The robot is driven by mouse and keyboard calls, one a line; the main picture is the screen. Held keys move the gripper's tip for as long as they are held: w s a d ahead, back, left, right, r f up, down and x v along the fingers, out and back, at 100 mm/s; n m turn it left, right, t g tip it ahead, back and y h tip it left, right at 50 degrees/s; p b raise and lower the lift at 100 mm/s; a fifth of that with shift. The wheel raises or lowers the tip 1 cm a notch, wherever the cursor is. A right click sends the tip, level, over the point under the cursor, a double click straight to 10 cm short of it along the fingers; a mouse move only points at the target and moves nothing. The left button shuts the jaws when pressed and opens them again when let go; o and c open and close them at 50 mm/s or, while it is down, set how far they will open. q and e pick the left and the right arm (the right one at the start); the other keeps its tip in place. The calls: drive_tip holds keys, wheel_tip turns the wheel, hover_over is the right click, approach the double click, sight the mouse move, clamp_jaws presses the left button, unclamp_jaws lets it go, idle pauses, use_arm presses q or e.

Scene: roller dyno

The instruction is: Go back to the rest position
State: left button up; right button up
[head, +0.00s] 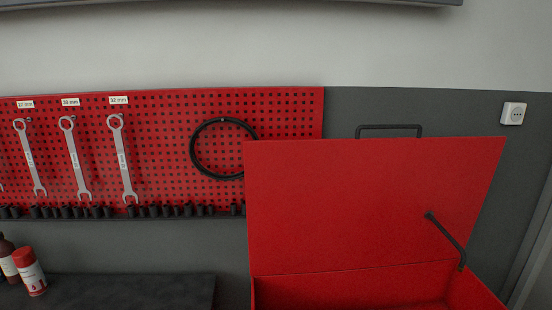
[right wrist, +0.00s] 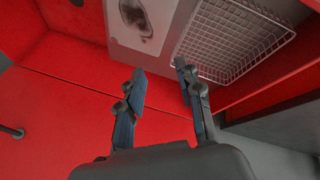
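My right gripper (right wrist: 160,80) shows in the right wrist view with its two dark fingers spread apart and nothing between them. It is over or beside the red toolbox, whose red inner surface (right wrist: 90,90) fills much of that view. In the head view the red toolbox (head: 370,210) stands at the right with its lid raised and a dark stay at its right side. Neither gripper shows in the head view. My left gripper is in no frame.
A wire basket (right wrist: 230,40) and a grey panel with a dark picture (right wrist: 143,22) lie beyond the fingers. A red pegboard (head: 160,140) holds wrenches (head: 75,160) and a black ring (head: 192,150). A spray can (head: 30,272) stands on the dark worktop (head: 130,292).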

drive_tip(key=s+f+m+g+y, duration=0.1)
drive_tip(key=s+f+m, duration=0.15)
drive_tip(key=s, duration=0.95)
drive_tip(key=s+f+m+g, duration=0.1)
drive_tip(key=s+m, duration=0.2)
drive_tip(key=s, duration=0.9)
wheel_tip(320, 180, down, 32)
drive_tip(key=s+g+b, duration=0.1)
drive_tip(key=s+b, duration=0.1)
drive_tip(key=b, duration=0.4)
drive_tip(key=s+d+f+b, duration=0.1)
drive_tip(key=s+f+b, duration=0.1)
drive_tip(key=s+f, duration=0.6)
drive_tip(key=s+d+f+g+b, duration=0.1)
drive_tip(key=s+d+f+b, duration=0.1)
drive_tip(key=s+f, duration=0.6)
wheel_tip(320, 180, down, 6)
drive_tip(key=shift+s+r+b, duration=0.1)
drive_tip(key=shift+s+b, duration=0.05)
drive_tip(key=shift+b, duration=0.45)
